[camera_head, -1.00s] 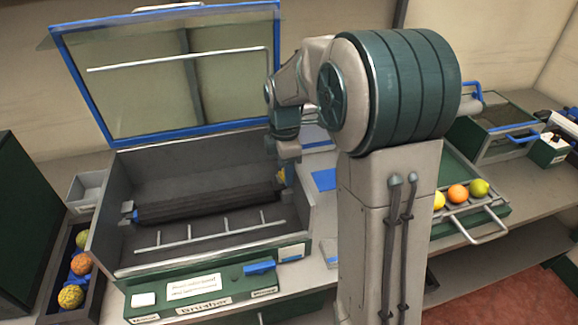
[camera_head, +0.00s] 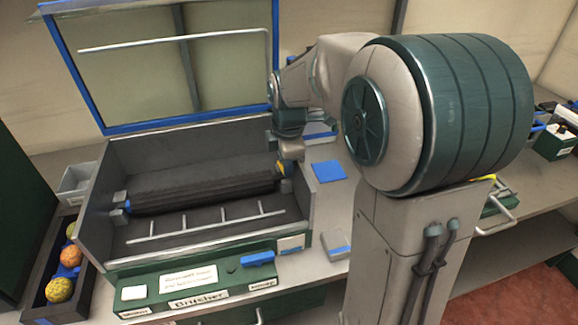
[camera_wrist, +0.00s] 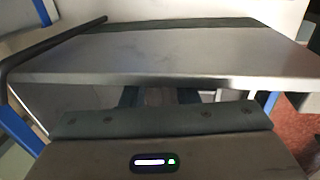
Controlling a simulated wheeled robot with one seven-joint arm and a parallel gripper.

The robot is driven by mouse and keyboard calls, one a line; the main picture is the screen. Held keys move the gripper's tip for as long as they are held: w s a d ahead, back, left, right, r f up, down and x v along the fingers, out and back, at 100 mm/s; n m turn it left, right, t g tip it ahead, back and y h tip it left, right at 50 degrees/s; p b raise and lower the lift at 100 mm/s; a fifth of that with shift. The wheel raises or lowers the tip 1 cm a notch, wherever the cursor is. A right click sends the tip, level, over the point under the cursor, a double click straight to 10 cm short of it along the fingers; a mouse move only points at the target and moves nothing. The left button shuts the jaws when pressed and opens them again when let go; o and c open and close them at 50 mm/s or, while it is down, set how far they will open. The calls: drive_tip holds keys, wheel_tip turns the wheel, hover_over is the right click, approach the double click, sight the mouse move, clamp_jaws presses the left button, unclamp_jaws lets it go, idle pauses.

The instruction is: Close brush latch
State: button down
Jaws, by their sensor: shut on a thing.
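The open machine labelled Brusher has a dark brush roller (camera_head: 205,187) lying across its box. At the right end a yellow and blue piece, seemingly the brush latch (camera_head: 281,168), shows beside my gripper (camera_head: 288,152). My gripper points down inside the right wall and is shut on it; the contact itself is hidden. In the wrist view my gripper's dark fingers (camera_wrist: 160,97) reach under a grey metal edge (camera_wrist: 165,60), and their tips are hidden.
The blue-framed lid (camera_head: 165,125) stands open behind the box. A grey rail (camera_head: 205,228) with upright pegs crosses the box front. A dark bin (camera_head: 40,285) of fruit stands left. A blue pad (camera_head: 328,171) and a grey block (camera_head: 336,247) lie right of the machine.

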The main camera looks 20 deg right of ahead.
drive_tip(key=shift+t+b, duration=0.35)
drive_tip(key=shift+t, duration=0.15)
drive_tip(key=shift+w, duration=0.1)
drive_tip(key=c, duration=1.3)
unclamp_jaws()
drive_tip(key=shift+c, duration=0.2)
drive_tip(key=shift+o, duration=0.7)
drive_tip(key=shift+f, duration=0.1)
drive_tip(key=v, duration=1.4)
drive_tip(key=shift+p, duration=0.4)
drive_tip(key=shift+c, duration=0.3)
